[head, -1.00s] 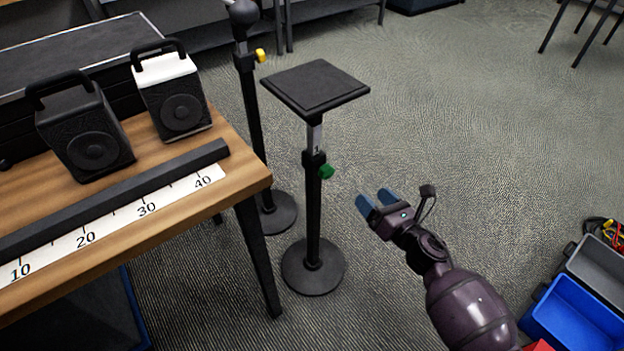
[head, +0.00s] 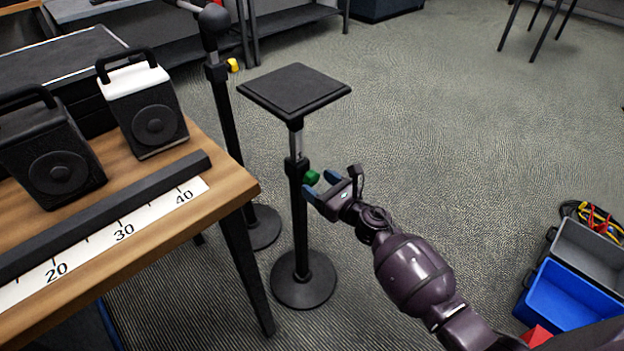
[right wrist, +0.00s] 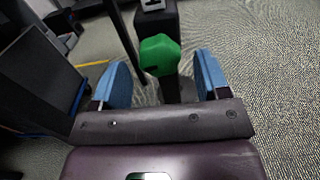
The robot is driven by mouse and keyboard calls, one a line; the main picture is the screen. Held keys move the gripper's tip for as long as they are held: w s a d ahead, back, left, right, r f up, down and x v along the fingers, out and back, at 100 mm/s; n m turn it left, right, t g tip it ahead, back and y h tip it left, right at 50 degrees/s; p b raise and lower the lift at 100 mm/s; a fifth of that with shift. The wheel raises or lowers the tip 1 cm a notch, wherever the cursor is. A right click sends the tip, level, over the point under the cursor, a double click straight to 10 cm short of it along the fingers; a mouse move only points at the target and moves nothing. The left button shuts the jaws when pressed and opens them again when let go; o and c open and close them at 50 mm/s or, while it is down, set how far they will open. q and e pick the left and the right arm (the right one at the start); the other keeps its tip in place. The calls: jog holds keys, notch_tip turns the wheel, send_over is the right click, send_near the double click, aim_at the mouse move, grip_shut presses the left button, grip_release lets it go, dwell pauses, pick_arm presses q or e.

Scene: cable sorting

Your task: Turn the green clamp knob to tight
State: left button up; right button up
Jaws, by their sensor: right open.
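The green clamp knob (head: 312,177) sticks out from the black collar (head: 296,167) on a stand with a square black top plate (head: 294,90) and a round base. My right gripper (head: 320,185) is open, with its blue fingertips close to the knob in the head view. In the right wrist view the green knob (right wrist: 160,55) appears between the two open blue fingers (right wrist: 160,80), near their tips. I cannot tell whether either finger touches it. My left gripper is not in view.
A second stand with a yellow knob (head: 233,65) is behind, to the left. A wooden table (head: 225,190) with two speakers and a ruler strip (head: 125,232) is at the left. Blue (head: 566,297) and grey bins and cables are at the right. The floor between is clear.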

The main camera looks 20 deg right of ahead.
jog(key=shift+x, duration=1.35)
jog(key=c, duration=0.9)
